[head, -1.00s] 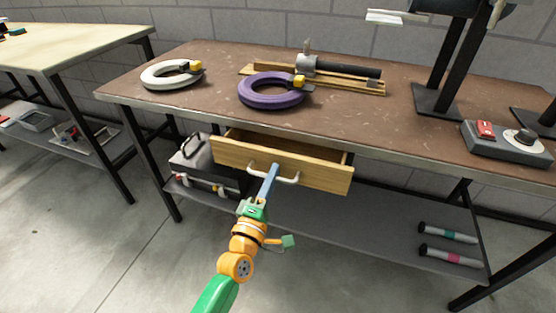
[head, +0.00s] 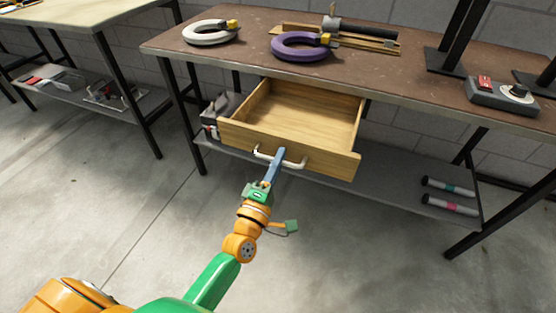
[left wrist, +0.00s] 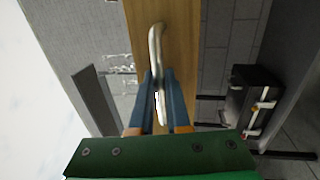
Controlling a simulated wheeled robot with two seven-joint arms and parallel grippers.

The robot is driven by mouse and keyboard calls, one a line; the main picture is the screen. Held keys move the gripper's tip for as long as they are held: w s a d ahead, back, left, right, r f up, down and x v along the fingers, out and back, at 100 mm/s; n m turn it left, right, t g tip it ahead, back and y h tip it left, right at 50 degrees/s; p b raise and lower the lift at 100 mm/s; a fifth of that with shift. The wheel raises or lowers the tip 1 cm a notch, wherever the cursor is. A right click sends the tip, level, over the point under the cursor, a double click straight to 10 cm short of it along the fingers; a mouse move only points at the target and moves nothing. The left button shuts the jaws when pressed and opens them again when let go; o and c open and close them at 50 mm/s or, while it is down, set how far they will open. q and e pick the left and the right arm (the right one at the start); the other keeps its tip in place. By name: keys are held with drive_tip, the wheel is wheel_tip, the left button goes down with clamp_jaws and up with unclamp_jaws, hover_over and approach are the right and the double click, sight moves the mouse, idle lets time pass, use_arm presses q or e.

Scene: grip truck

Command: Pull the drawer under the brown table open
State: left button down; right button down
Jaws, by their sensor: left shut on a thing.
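The wooden drawer (head: 290,150) under the brown table (head: 400,85) stands well open, and its bare inside shows in the head view. A pale curved handle (head: 292,163) is on its front. My left gripper (head: 279,155) is shut on the handle, its blue fingers on either side of the bar. In the left wrist view the fingers (left wrist: 159,90) close around the handle (left wrist: 155,45), with the drawer's wooden front (left wrist: 180,40) behind. My right gripper is not in view.
A white ring (head: 211,33), a purple ring (head: 301,47) and a control box (head: 500,97) sit on the tabletop. A dark toolbox (left wrist: 252,100) is on the lower shelf, beside the drawer. Two tubes (head: 448,187) lie on the shelf at right. The floor in front is clear.

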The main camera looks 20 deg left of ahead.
use_arm(q)
drive_tip(key=c, duration=1.2)
unclamp_jaws()
drive_tip(key=shift+o, duration=0.2)
drive_tip(key=s+f, duration=0.1)
drive_tip(key=s, duration=0.6)
drive_tip(key=shift+f, duration=0.2)
